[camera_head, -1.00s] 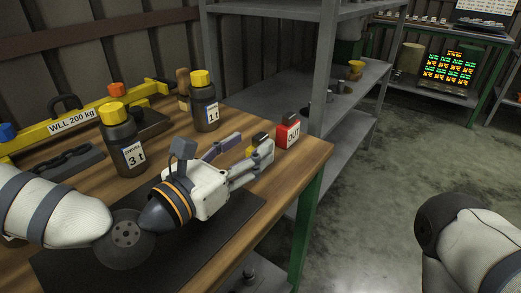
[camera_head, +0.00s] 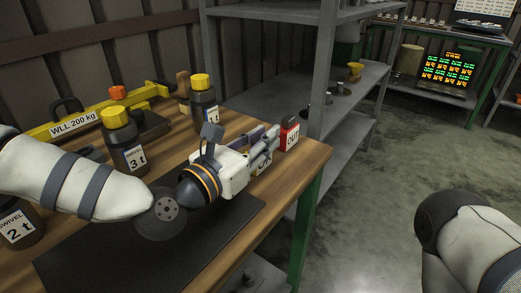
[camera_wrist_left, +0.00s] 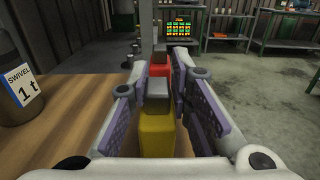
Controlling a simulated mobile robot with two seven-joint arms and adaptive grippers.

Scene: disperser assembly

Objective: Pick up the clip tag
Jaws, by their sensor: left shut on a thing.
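A yellow clip tag (camera_head: 263,163) with a grey top and a white lettered face stands near the table's far right corner. It also shows in the left wrist view (camera_wrist_left: 156,135), between the finger pads. My left gripper (camera_head: 268,143) is shut on this yellow tag, and its fingers hide part of the tag in the head view. A red tag marked OUT (camera_head: 289,136) stands just beyond the fingertips, and shows behind the yellow one in the left wrist view (camera_wrist_left: 159,69). I cannot tell whether the yellow tag is off the table. My right gripper is out of view.
Dark bottles with yellow caps stand on the wooden table: 3 t (camera_head: 125,150), 1 t (camera_head: 203,108) and 2 t (camera_head: 20,228). A yellow WLL 200 kg beam (camera_head: 75,124) lies behind. A grey shelf (camera_head: 326,80) stands beyond.

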